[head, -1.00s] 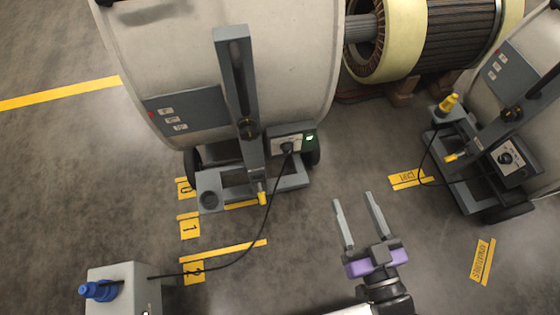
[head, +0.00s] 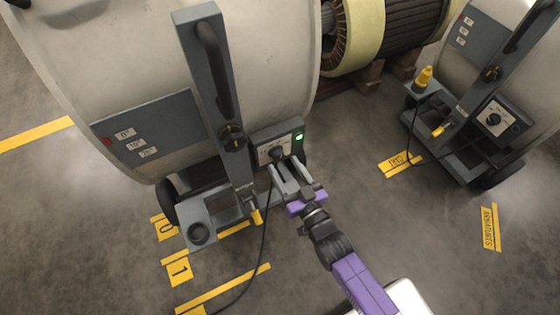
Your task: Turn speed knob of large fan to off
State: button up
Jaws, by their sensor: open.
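The large fan (head: 120,60) is a pale drum on a grey wheeled stand at the left. Its control box (head: 265,139) sits low on the right of the stand, with a lit green lamp (head: 300,136). The dark speed knob (head: 277,153) is on the box's pale face; its setting is too small to read. My gripper (head: 284,165) is open, with its two fingers pointing at the box just below the knob. The fingertips lie close to the knob, one toward each side; I cannot tell whether they touch it.
A smaller fan (head: 480,50) with its own control box (head: 498,121) and a yellow plug (head: 423,78) stands at the right. A wound rotor (head: 415,35) lies behind on wooden blocks. A black cable (head: 262,250) hangs beside my gripper.

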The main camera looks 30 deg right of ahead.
aim_at(280, 159)
jog(key=shift+w, duration=1.55)
jog(key=shift+c, duration=0.2)
grip_shut()
